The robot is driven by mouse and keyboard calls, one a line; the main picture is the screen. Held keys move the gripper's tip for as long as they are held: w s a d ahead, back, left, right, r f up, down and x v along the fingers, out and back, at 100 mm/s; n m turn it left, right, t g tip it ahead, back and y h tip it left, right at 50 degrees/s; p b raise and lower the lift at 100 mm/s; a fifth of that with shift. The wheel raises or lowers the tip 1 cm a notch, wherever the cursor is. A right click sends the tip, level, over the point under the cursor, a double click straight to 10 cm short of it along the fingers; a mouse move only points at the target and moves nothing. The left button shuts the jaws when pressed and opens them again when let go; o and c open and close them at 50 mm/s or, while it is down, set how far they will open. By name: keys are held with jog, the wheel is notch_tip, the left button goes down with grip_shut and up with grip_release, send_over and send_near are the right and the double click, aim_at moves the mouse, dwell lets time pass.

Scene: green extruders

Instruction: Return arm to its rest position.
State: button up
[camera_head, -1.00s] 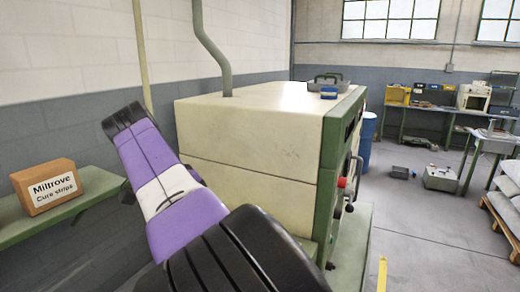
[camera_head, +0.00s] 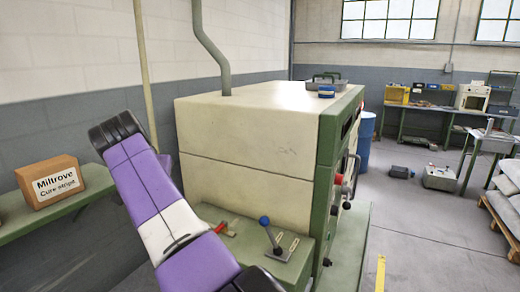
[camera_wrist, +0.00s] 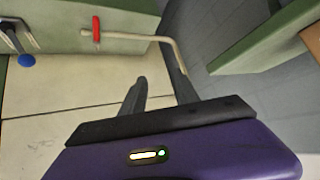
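My arm, with purple, white and black links, rises from the bottom of the head view to a black joint at the left. My gripper is out of sight in the head view. In the wrist view, my gripper (camera_wrist: 160,82) shows a purple body, a black bar and two dark fingers standing apart with nothing seen between them. The fingers are in front of the cream side of the machine and a bent rod (camera_wrist: 135,36) with a red sleeve.
The cream and green machine (camera_head: 250,130) stands right of my arm. Its ledge carries a blue-knobbed lever (camera_head: 266,222). A Miltrove box (camera_head: 50,182) sits on a green shelf (camera_head: 30,228) at the left. A blue drum (camera_head: 365,140) is behind.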

notch_tip(320, 180, down, 7)
jog(key=a+n+t+y, duration=0.2)
jog(key=y, duration=0.1)
jog(key=s+d+f+n+t+y+b, duration=0.1)
jog(key=s+d+f+t+y+b, duration=0.1)
jog(key=s+d+f, duration=0.5)
jog(key=s+d+f+t+y+b, duration=0.15)
jog(key=s+d+f, duration=0.35)
jog(key=f, duration=0.5)
jog(key=s+d+f+m+t+h+b, duration=0.1)
jog(key=s+d+f+t+h, duration=0.1)
jog(key=s+d, duration=0.9)
jog(key=s+d+f+t+h+b, duration=0.1)
jog(key=s+d+f+t+b, duration=0.15)
jog(key=s+d, duration=0.85)
jog(key=s+d+f+m+g+h+b, duration=0.1)
jog(key=s+d+g+h, duration=0.1)
jog(key=s+d, duration=0.5)
jog(key=s+d+f+m+g+h+b, duration=0.1)
jog(key=s+d, duration=0.6)
jog(key=s, duration=0.9)
jog(key=shift+s+f+m+g+h+b, duration=0.35)
jog(key=shift+f+g+h, duration=0.25)
jog(key=shift+h, duration=0.65)
